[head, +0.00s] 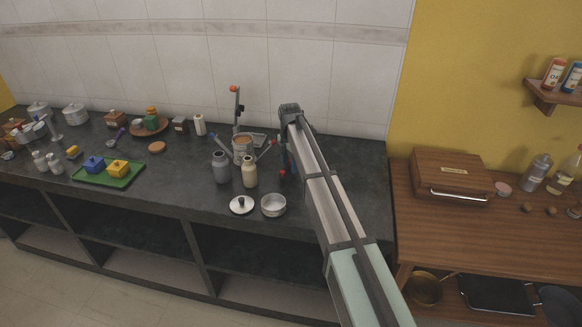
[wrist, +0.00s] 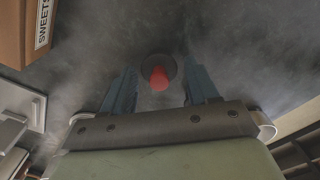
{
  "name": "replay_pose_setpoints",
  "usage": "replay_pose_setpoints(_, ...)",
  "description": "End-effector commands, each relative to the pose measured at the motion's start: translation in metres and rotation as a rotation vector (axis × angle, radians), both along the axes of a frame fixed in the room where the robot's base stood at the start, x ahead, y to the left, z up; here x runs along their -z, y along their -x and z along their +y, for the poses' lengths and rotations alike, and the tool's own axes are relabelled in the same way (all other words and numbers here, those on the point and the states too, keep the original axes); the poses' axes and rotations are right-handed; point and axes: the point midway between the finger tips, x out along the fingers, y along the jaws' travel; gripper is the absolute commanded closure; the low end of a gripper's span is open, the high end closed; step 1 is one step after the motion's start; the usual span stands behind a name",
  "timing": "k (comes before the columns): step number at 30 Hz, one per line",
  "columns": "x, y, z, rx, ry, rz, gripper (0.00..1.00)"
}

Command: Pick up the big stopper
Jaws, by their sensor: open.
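A stopper with a red knob on a dark round base (wrist: 159,72) shows in the wrist view, between and beyond my fingertips. I take it for the big stopper. My gripper (wrist: 158,85) is open, with one blue finger on each side of the knob; I cannot tell whether either touches it. In the head view my gripper (head: 285,160) points down over the dark counter, to the right of the canisters. A small red spot (head: 283,173) below it looks like the knob; the rest is hidden or too small.
A grey canister (head: 221,168), a cream canister (head: 249,172), a lid with a dark knob (head: 241,205) and an open steel bowl (head: 273,205) stand left of my gripper. A brown box labelled SWEETS (wrist: 22,30) fills the wrist view's upper left. Counter (head: 345,165) right of my arm is clear.

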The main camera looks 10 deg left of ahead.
Motion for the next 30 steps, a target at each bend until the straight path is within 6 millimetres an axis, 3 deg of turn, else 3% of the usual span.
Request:
replay_pose_setpoints(8,0.0048,0.0,0.0001,0.0,0.0,0.0,0.41)
replay_pose_setpoints(23,0.0044,0.0,0.0001,0.0,0.0,0.0,0.89)
replay_pose_setpoints(30,0.0034,-0.0001,0.0001,0.0,0.0,0.0,0.89)
